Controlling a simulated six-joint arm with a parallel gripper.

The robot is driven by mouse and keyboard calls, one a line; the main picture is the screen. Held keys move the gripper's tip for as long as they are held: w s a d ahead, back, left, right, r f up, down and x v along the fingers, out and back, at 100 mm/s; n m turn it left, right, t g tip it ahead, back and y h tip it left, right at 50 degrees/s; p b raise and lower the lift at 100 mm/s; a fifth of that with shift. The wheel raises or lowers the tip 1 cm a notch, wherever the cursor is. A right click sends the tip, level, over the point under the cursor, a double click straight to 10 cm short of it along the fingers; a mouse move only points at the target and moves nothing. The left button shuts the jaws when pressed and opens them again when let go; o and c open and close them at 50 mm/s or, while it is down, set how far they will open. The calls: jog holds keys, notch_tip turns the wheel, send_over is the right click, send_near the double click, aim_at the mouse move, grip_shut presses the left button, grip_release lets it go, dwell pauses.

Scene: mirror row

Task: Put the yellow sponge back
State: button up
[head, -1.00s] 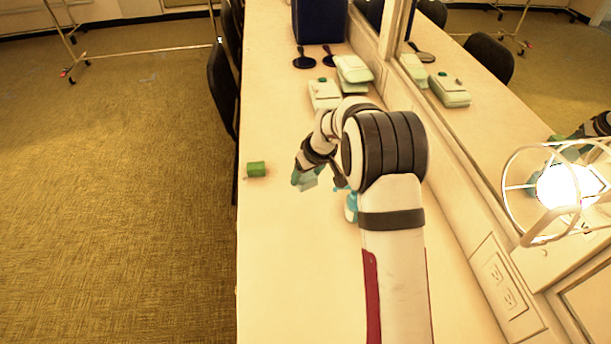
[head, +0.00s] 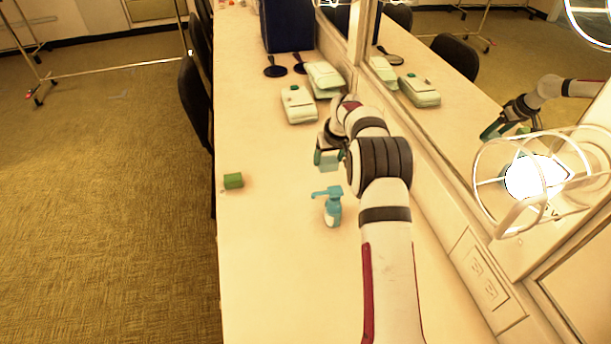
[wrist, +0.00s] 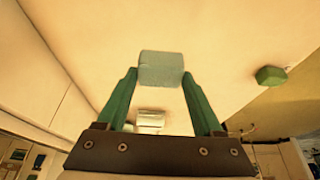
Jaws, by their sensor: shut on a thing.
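My gripper (head: 328,158) is shut on a pale blue-grey block (wrist: 161,69), holding it between the green fingers over the counter. In the head view the block (head: 329,163) shows only in part, behind the fingers. I cannot tell its height above the counter. No plainly yellow sponge shows in any view. A green block (head: 233,181), sponge-like, lies near the counter's left edge; it also shows at the right of the wrist view (wrist: 270,75). My gripper is apart from it, to its right.
A blue pump bottle (head: 333,207) stands nearer than my gripper. Pale green cases (head: 299,104), dark hand mirrors (head: 276,69) and a navy box (head: 287,30) are farther back. The wall mirror and a caged lamp (head: 535,178) line the right side. The counter (head: 265,250) is clear at front left.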

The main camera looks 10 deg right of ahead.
jog(key=w+a+f, duration=0.2)
jog(key=a, duration=0.1)
jog(key=w+a+f, duration=0.1)
jog(key=a, duration=0.1)
jog(key=shift+w+f, duration=0.3)
jog(key=shift+f, duration=0.1)
jog(key=shift+w+a+f, duration=0.15)
jog(key=shift+f, duration=1.95)
jog(key=shift+f, duration=0.1)
jog(key=o, duration=1.4)
jog(key=shift+o, duration=0.2)
